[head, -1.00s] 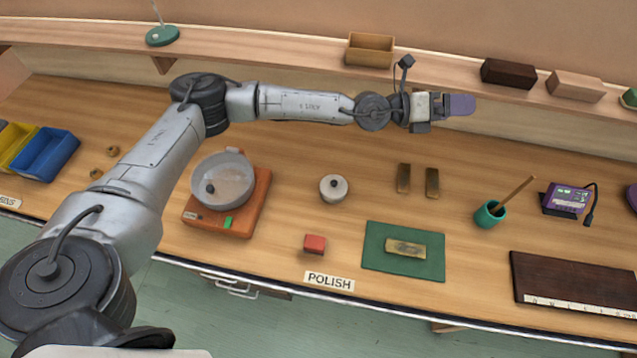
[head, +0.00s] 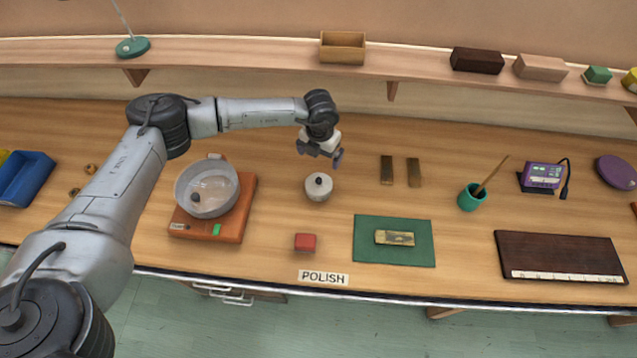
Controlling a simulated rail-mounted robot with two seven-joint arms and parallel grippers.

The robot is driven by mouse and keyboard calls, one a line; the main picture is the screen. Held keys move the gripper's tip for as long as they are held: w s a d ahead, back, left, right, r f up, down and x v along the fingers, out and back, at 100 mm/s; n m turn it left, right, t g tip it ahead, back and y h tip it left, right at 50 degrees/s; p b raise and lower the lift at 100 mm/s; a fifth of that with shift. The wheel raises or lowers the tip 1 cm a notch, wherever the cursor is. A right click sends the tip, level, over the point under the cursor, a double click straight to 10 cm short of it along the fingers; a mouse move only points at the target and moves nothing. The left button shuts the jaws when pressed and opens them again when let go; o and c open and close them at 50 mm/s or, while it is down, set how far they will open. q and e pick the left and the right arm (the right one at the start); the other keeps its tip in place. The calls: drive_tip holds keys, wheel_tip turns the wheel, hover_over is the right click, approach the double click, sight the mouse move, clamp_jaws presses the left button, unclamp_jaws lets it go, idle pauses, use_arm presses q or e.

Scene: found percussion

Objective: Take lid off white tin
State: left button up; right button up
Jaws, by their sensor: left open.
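The white tin (head: 318,194) stands on the bench near the middle of the head view. Its lid (head: 319,182) is on top and has a dark round knob. My left gripper (head: 319,160) is open and empty. It hangs fingers down, above or just behind the tin, with a visible gap to the knob. My right gripper is not in view.
An orange scale (head: 233,225) with a grey pan (head: 207,190) stands left of the tin. A red block (head: 305,242) lies in front. Two brass bars (head: 386,170) lie to the right, behind a green mat (head: 366,254). A shelf (head: 230,60) runs along the back.

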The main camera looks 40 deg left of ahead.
sight(319, 180)
use_arm(q)
wheel_tip(319, 180, down, 13)
drive_tip(key=shift+s+f+p, duration=0.1)
drive_tip(key=shift+s+p, duration=0.05)
drive_tip(key=shift+p, duration=0.2)
idle(0.4)
drive_tip(key=c, duration=0.6)
